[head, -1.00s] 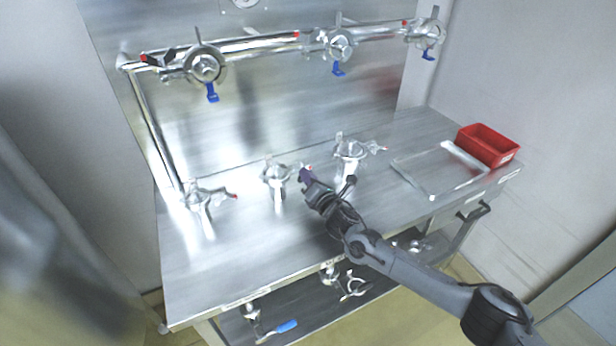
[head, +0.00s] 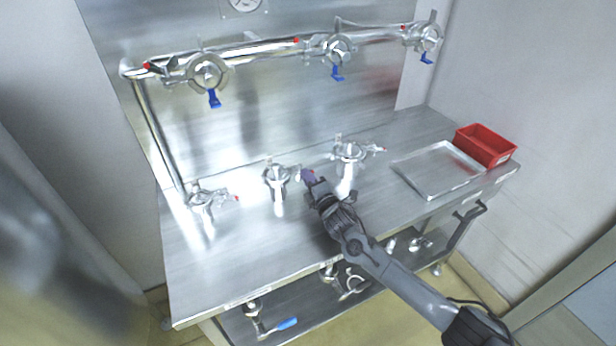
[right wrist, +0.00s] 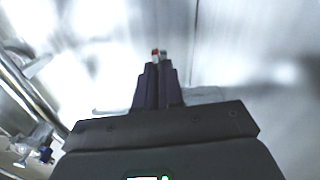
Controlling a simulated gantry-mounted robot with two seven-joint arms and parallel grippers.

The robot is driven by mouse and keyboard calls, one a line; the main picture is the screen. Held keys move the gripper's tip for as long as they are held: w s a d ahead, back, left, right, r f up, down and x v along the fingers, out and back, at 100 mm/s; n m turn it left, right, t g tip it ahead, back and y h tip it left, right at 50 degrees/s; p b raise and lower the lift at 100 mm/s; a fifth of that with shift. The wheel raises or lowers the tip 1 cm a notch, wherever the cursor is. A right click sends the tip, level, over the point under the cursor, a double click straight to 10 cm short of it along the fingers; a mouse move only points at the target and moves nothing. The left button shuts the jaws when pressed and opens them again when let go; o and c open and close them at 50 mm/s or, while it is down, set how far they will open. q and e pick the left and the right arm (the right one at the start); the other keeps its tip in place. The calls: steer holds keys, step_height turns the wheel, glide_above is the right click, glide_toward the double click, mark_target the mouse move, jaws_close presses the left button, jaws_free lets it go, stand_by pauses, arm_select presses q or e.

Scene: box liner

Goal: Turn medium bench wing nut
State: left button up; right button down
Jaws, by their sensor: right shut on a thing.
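Three clamp fittings stand on the steel bench (head: 250,250): a left one (head: 201,200), a middle one (head: 276,178) and a right one (head: 349,152). The middle fitting's wing nut points right, toward my right gripper (head: 308,176). My right gripper's dark purple fingers are at that wing nut and cover most of it. In the right wrist view the fingers (right wrist: 157,72) are close together, with a small red-tipped metal piece (right wrist: 155,54) at their tips. Which of the three bench fittings counts as medium cannot be told by size here. My left gripper is not in view.
A wall pipe (head: 260,48) with several clamps and blue-handled valves runs behind the bench. A metal tray (head: 438,190) and a red bin (head: 486,145) are at the bench's right. More fittings lie on the lower shelf (head: 310,310). The bench front is clear.

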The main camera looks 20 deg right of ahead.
steer(key=shift+m, duration=0.6)
steer(key=c, duration=1.3)
jaws_free()
steer(key=shift+o, duration=0.2)
steer(key=shift+s+p, duration=0.3)
steer(key=shift+s, duration=0.15)
steer(key=s, duration=0.3)
steer(key=s+p, duration=0.1)
steer(key=s, duration=0.2)
steer(key=s+d+p, duration=0.1)
steer(key=s, duration=0.3)
steer(key=shift+d, duration=0.1)
